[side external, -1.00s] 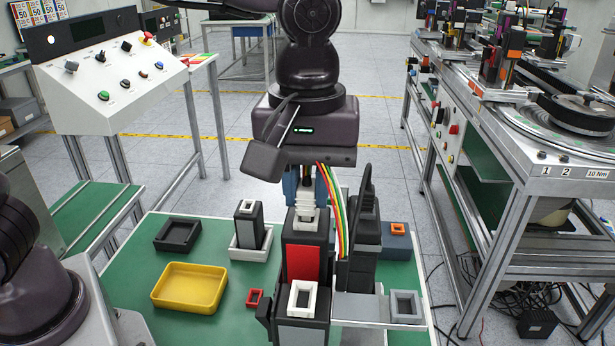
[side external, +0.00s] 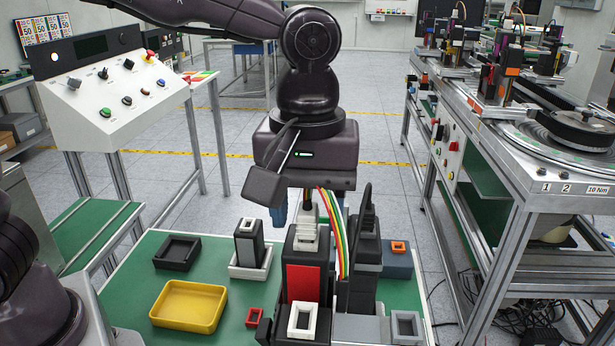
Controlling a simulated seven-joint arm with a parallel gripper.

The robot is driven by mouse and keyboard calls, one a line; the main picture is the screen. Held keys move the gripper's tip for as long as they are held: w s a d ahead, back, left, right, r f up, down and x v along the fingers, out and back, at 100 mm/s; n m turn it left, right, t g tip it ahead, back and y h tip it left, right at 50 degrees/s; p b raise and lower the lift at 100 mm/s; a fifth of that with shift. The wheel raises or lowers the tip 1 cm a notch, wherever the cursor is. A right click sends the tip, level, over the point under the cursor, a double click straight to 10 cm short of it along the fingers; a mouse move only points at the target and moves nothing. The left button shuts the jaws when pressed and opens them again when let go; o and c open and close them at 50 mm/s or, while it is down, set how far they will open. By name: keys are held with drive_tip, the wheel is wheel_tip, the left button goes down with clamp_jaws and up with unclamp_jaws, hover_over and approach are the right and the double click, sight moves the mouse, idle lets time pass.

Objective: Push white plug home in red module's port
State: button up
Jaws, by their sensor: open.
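The red module (side external: 303,283) stands upright on the table, a black housing with a red front panel. The white plug (side external: 307,236), stepped in shape, stands upright at the top of this module, with a dark cable rising from it. How deep it sits in the port cannot be told from here. My gripper (side external: 308,217) is above the module with its blue fingers spread to the left and right of the plug, apart from it. The right finger is partly hidden by coloured wires and a black cable.
Red, yellow and green wires (side external: 337,232) arch right of the plug, beside a tall black module (side external: 362,265). A yellow tray (side external: 188,322), a black tray (side external: 177,253) and a white holder (side external: 250,271) stand left. A blue-grey block (side external: 398,264) is at right.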

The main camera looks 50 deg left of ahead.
sight(309, 204)
wheel_tip(309, 204, up, 13)
drive_tip(key=shift+f, duration=0.15)
idle(0.6)
wheel_tip(309, 204, down, 3)
drive_tip(key=m, duration=0.4)
drive_tip(key=shift+w+t, duration=0.15)
drive_tip(key=shift+t, duration=0.15)
drive_tip(key=s+a+f+m+t, duration=0.2)
drive_tip(key=s+a, duration=0.4)
drive_tip(key=a, duration=0.3)
drive_tip(key=s+a+f+m+t, duration=0.3)
drive_tip(key=s+a+f, duration=0.2)
drive_tip(key=a, duration=0.3)
drive_tip(key=shift+s+a, duration=0.35)
drive_tip(key=shift+s, duration=0.05)
